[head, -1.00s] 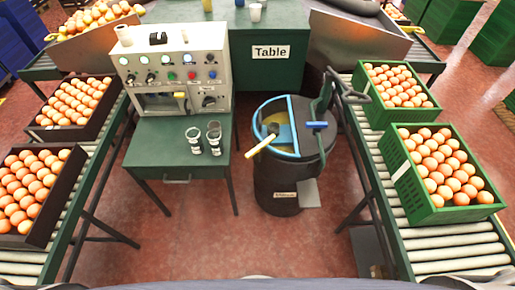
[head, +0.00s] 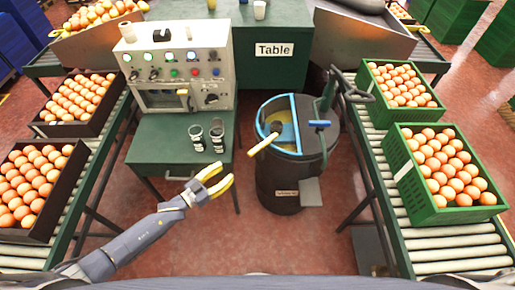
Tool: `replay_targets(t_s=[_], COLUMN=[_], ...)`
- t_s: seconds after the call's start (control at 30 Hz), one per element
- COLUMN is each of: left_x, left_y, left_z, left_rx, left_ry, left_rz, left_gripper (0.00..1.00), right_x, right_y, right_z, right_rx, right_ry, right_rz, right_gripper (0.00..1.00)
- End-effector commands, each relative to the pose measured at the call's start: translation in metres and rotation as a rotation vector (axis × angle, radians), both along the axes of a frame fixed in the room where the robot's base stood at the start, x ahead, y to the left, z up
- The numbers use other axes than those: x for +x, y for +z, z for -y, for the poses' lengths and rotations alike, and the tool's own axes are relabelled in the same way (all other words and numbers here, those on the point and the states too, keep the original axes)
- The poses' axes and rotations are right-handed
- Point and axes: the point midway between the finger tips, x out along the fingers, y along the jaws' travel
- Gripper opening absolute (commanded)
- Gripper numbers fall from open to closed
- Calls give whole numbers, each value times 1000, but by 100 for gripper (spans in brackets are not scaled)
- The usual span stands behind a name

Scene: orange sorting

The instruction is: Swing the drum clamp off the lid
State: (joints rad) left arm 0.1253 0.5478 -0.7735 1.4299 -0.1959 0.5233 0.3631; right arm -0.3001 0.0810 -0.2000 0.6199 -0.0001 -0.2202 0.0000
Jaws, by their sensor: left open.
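A black drum (head: 277,186) stands right of centre in the head view. Its dark lid (head: 309,141) covers the right part of the top; a blue rim (head: 263,112) edges the open left part. A dark upright clamp (head: 328,92) with a blue handle (head: 320,123) stands at the lid's right side, its handle over the lid. A yellow-handled tool (head: 262,145) sticks out of the opening to the left. My left gripper (head: 226,175) is open and empty, with yellow fingers, left of the drum and apart from it. My right gripper is not in view.
Roller conveyors with orange crates flank both sides; a green crate (head: 408,185) sits at right. Red floor in front of the drum is clear.

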Motion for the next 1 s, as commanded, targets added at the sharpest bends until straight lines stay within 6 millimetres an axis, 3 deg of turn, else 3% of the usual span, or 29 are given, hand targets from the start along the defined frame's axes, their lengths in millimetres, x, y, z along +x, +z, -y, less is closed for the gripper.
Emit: replay_targets(t_s=[0.27, 1.0], left_x=[12, 96], left_y=[3, 2], left_z=[14, 108], left_rx=[-37, -33], left_ry=[-4, -3], left_rz=[-16, -17], left_gripper=[40, 40], right_x=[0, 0], right_y=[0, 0], right_z=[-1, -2], right_rx=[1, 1], right_ry=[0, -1], right_rz=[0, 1], right_gripper=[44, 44])
